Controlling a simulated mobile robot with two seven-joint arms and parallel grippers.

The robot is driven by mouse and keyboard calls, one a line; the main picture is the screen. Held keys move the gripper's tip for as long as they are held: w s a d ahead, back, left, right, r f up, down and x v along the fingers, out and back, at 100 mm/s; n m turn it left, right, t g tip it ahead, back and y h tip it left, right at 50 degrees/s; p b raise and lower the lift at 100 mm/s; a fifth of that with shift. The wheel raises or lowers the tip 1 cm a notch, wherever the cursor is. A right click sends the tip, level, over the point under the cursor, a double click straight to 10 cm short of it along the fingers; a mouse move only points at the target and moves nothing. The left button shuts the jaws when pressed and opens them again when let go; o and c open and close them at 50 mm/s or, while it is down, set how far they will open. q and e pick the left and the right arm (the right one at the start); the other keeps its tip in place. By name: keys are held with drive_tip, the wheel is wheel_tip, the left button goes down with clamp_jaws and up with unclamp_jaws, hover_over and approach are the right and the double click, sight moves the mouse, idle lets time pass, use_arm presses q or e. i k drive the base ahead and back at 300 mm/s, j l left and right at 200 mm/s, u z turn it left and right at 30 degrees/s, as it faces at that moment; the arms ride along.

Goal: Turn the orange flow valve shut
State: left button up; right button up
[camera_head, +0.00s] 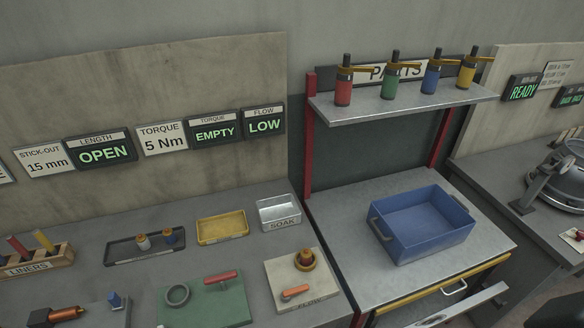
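A pale plate labelled FLOW (328,290) lies at the front right of the left bench. On it are an orange lever handle (295,291), lying nearly sideways, and a round orange-brown fitting (304,261) behind it. The wall display headed FLOW (264,124) reads LOW. Neither of my grippers shows in this view.
Left of the plate is a green board (222,304) with a red handle and a grey ring. Behind stand a SOAK tray (279,224), a yellow tray (222,239) and a dark tray (112,250). A blue bin (455,235) occupies the right table.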

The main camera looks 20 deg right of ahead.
sight(286, 294)
drive_tip(key=z, duration=0.4)
drive_tip(key=k, duration=0.25)
drive_tip(key=i+l+u, duration=0.2)
drive_tip(key=u, duration=0.25)
drive_tip(key=i+l+u, duration=0.1)
drive_tip(key=l+u, duration=0.75)
drive_tip(key=i+l+u, duration=0.1)
drive_tip(key=l+u, duration=0.55)
drive_tip(key=u, duration=0.2)
